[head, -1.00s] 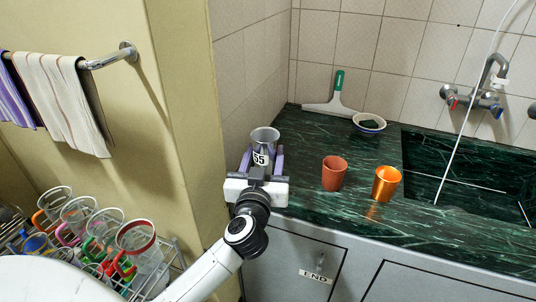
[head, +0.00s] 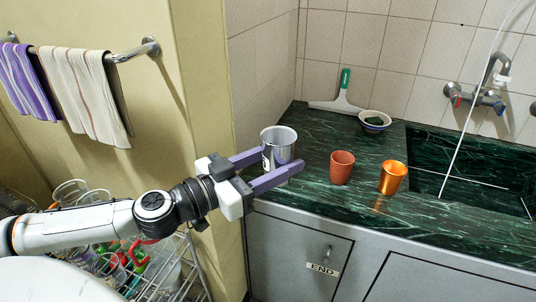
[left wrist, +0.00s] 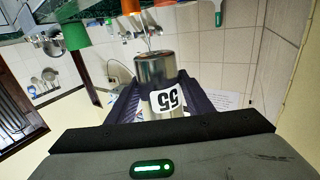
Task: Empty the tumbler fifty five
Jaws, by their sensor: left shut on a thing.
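The silver metal tumbler (head: 279,146) with a white label is between the purple fingers of my left gripper (head: 277,166), which is shut on it. In the head view it looks upright, at the left end of the green counter; I cannot tell whether it touches the counter. In the left wrist view the tumbler (left wrist: 158,78) shows a white label reading 55, upside down in the picture, with the dark fingers on both sides. The inside of the tumbler is hidden. My right gripper is not in view.
A brown cup (head: 342,168) and an orange cup (head: 393,177) stand on the green marble counter (head: 330,130) right of the gripper. The sink (head: 470,165) with a tap (head: 487,98) is at right. A rack of mugs (head: 165,270) is below left.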

